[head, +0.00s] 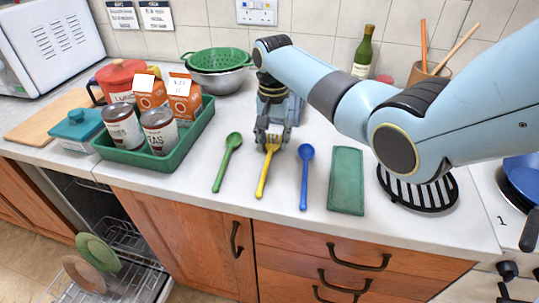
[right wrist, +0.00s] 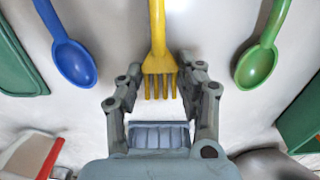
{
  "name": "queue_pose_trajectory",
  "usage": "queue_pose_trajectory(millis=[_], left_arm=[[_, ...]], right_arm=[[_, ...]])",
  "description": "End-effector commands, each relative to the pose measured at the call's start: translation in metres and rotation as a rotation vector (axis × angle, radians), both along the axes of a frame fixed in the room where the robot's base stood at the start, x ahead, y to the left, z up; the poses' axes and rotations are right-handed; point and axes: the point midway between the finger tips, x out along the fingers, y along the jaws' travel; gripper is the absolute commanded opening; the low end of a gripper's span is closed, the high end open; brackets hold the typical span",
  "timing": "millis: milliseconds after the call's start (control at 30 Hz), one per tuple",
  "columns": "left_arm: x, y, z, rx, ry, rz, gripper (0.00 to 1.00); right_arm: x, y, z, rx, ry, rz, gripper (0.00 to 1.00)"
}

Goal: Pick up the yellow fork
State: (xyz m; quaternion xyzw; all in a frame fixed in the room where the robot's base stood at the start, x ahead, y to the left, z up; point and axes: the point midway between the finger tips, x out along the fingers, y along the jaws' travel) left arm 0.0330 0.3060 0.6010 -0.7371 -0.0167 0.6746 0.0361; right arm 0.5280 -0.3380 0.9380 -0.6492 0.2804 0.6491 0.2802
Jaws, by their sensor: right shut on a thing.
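The yellow fork (head: 262,180) lies on the white counter between a green spoon (head: 228,160) and a blue spoon (head: 305,175), its handle pointing to the front edge. My right gripper (head: 272,142) is over the fork's head. In the right wrist view my right gripper (right wrist: 160,75) has its fingers on both sides of the head of the yellow fork (right wrist: 158,40), shut on it near the tines. I cannot see a clear gap between fork and counter. My left gripper is not in view.
A green tray (head: 185,150) with cans and cartons stands at the left. A green board (head: 346,180) lies right of the blue spoon, with a black striped trivet (head: 440,195) beyond. A colander (head: 217,60) and a bottle (head: 363,55) stand behind. An open dishwasher is below left.

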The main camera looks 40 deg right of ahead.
Motion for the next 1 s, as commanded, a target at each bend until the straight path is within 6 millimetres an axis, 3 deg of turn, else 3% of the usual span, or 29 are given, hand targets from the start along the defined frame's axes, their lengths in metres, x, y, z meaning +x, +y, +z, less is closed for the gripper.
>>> queue_pose_trajectory(millis=[100,267,500,800,1000], left_arm=[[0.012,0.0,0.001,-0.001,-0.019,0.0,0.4],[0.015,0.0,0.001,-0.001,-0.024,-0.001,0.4],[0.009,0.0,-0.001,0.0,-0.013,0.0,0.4],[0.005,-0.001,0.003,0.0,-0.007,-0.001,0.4],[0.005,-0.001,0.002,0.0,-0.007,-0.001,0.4]], right_arm=[[0.0,0.0,0.0,0.0,0.0,0.0,0.19],[0.0,0.0,0.005,0.0,-0.001,0.0,0.19],[0.001,0.0,0.044,-0.001,-0.005,0.001,0.19],[-0.064,-0.032,0.082,-0.006,-0.001,0.001,0.19],[-0.094,-0.046,0.102,-0.004,0.0,0.0,0.19]])
